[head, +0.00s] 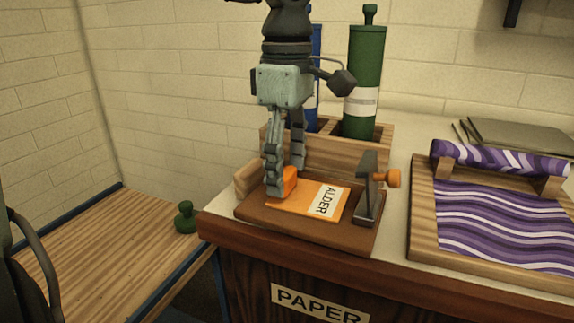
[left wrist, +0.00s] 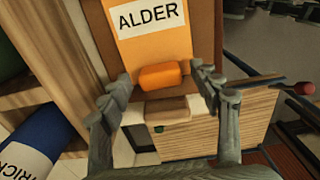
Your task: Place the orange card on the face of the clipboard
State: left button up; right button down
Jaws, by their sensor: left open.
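The orange card (head: 302,202) has a white ALDER label and a raised orange grip block (left wrist: 161,76) at one end. It lies, apparently flat, on the brown face of the clipboard (head: 300,226), label end towards the grey clip (head: 367,195). The card also shows in the left wrist view (left wrist: 152,48), with brown board (left wrist: 204,35) beside it. My left gripper (head: 285,180) points down at the block end. Its fingers are open, one on each side of the block, with visible gaps in the left wrist view. My right gripper is not in view.
Behind the clipboard, a wooden rack (head: 335,158) holds a green tube (head: 366,75) and a blue tube (head: 317,60). A framed tray (head: 422,215) with purple marbled paper is at right. A lower wooden bench (head: 100,250) at left carries a green knob-shaped object (head: 186,219).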

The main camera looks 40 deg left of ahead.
pick_arm(q)
jog(key=shift+r, duration=0.3)
notch_tip(320, 180, up, 12)
jog(key=p, duration=0.1)
jog(key=shift+f, duration=0.15)
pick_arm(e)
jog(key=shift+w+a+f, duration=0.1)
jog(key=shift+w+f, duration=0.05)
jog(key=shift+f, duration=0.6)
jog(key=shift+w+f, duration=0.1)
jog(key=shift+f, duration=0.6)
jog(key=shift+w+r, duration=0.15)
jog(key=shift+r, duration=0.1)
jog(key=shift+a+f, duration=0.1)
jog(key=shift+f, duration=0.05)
